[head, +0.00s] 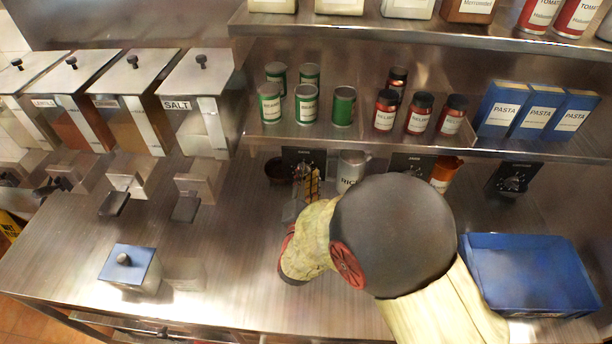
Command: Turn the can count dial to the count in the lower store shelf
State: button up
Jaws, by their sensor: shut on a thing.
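The lower store shelf (375,142) runs along the back wall. Several green cans (306,104) stand in two rows at its left. Below them is a black dial panel (303,154), taken to be the can count dial. My gripper (309,180) reaches up to this panel and is shut on its knob. The fingers hide the knob, so I cannot tell its setting. A second dial panel (405,164) is partly behind my arm, and a third dial panel (514,180) is at the right. Their lettering is too small to read.
Red-labelled jars (419,114) and blue pasta boxes (542,110) share the shelf. A blue tray (530,302) lies on the counter at right. Labelled bins (192,95) stand at left, with a blue-lidded container (131,268) in front. The counter's middle left is clear.

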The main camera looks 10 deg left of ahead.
jog(key=shift+s+a+f+m+b, duration=0.15)
jog(key=shift+f+m+b, duration=0.25)
jog(key=shift+m+b, duration=3.55)
jog(key=shift+w+a+f+m+b, duration=0.25)
jog(key=shift+m+b, duration=1.4)
jog(key=shift+m, duration=4.45)
jog(key=shift+s+a+f+m+b, duration=0.25)
jog(key=shift+f+m+b, duration=0.3)
jog(key=shift+m+b, duration=3.4)
jog(key=m+p, duration=0.2)
jog(key=shift+m, duration=0.3)
jog(key=o, duration=1.1)
jog(key=shift+r, duration=0.15)
